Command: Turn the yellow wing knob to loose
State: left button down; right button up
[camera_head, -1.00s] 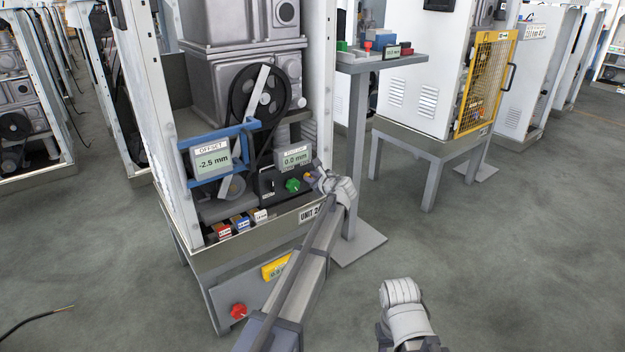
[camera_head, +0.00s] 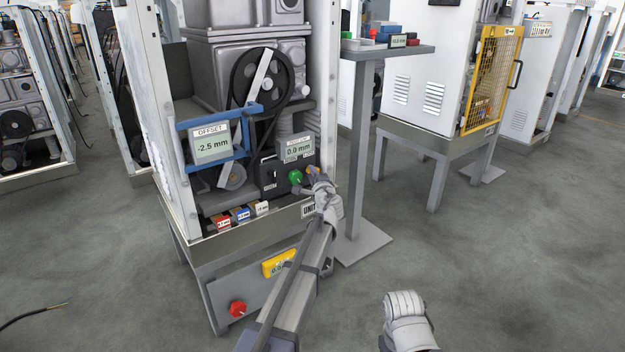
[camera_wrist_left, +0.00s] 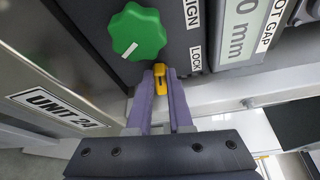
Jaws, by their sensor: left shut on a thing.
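The yellow wing knob (camera_wrist_left: 160,76) sits beside the LOCK label, below the green knob in the left wrist view. The purple fingers of my left gripper (camera_wrist_left: 162,84) are shut on it, one on each side. In the head view my left gripper (camera_head: 315,178) is at the lower right of the unit's panel. The yellow knob (camera_head: 312,170) is partly hidden there by the gripper. No fingers of my right gripper show; only a pale part of my right arm is in the head view at the bottom.
The green knob (camera_wrist_left: 138,32) is close beside my left fingers. The foot gap display (camera_head: 297,149) reads 0.0 mm and the offset display (camera_head: 211,144) reads -2.5 mm. A grey post with a shelf (camera_head: 364,150) stands just right of the unit. Open floor lies further right.

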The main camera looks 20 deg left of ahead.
pick_arm(q)
jog(key=shift+s+f+n+t+b, duration=0.1)
jog(key=shift+f+n+t+b, duration=0.25)
jog(key=shift+n+b, duration=0.55)
jog(key=shift+r+n, duration=0.1)
jog(key=shift+n, duration=0.2)
jog(key=c, duration=1.1)
grip_release()
jog(key=v, duration=0.7)
jog(key=shift+s+d, duration=0.2)
jog(key=shift+s, duration=0.15)
